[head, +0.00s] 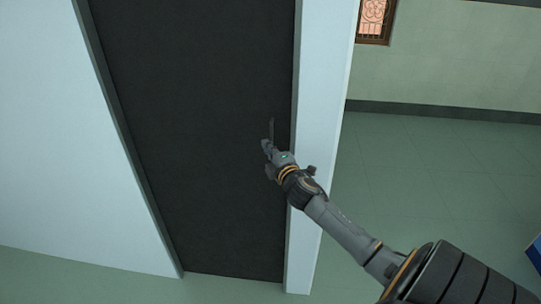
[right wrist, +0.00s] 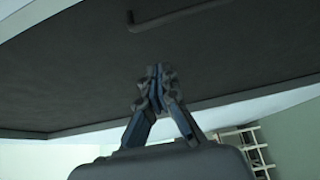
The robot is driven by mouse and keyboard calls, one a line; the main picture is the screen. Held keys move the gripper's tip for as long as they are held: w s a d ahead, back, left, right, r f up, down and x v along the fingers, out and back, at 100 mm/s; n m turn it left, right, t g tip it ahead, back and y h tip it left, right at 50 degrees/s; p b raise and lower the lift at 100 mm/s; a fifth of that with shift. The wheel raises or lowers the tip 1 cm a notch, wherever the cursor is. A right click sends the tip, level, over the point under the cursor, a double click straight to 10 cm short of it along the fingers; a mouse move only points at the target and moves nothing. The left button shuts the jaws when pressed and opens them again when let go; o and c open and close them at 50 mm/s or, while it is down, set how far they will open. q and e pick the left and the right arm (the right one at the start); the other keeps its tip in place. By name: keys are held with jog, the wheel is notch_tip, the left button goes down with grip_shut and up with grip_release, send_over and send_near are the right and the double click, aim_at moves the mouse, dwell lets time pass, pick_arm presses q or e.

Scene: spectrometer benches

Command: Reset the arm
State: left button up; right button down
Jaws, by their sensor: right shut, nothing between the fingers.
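My right arm reaches in from the lower right of the head view. Its gripper (head: 268,158) is in front of a dark door (head: 200,110), close to the door's right edge. In the right wrist view the fingers (right wrist: 155,75) are shut together with nothing between them. A thin dark handle (head: 271,128) shows just above the gripper; in the right wrist view the handle (right wrist: 152,20) lies beyond the fingertips, with a gap between them. My left gripper is not in view.
A pale wall (head: 60,130) stands left of the door and a white post (head: 318,120) on its right. Open green tiled floor (head: 430,190) lies to the right. A blue object (head: 535,255) shows at the right edge. A window (head: 375,20) is at the back.

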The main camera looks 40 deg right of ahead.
jog(key=s+a+f+m+g+y+b, duration=0.1)
jog(key=s+a+f+m+g, duration=0.15)
jog(key=s+f, duration=0.75)
jog(key=s+a+f+m+g+y, duration=0.1)
jog(key=s+a+f+m+g, duration=0.15)
jog(key=f, duration=1.65)
jog(key=s+a+f+m+g+y+b, duration=0.15)
jog(key=s+a+f+g, duration=0.35)
jog(key=f, duration=0.9)
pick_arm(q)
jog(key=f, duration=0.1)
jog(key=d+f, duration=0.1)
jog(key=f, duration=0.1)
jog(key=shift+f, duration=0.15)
pick_arm(e)
jog(key=s+a+f+m+g, duration=0.1)
jog(key=s+a+f, duration=0.4)
jog(key=s, duration=0.6)
jog(key=s+a+f+m+g+y, duration=0.1)
jog(key=s+a+f+m+g, duration=0.1)
jog(key=s+a+f, duration=0.4)
jog(key=s+a+f+m+g+y, duration=0.1)
jog(key=s+a+f, duration=0.5)
jog(key=s, duration=1.1)
notch_tip(320, 180, down, 3)
jog(key=shift+a+m+g, duration=0.25)
jog(key=shift+m+g, duration=0.4)
jog(key=shift+g, duration=0.35)
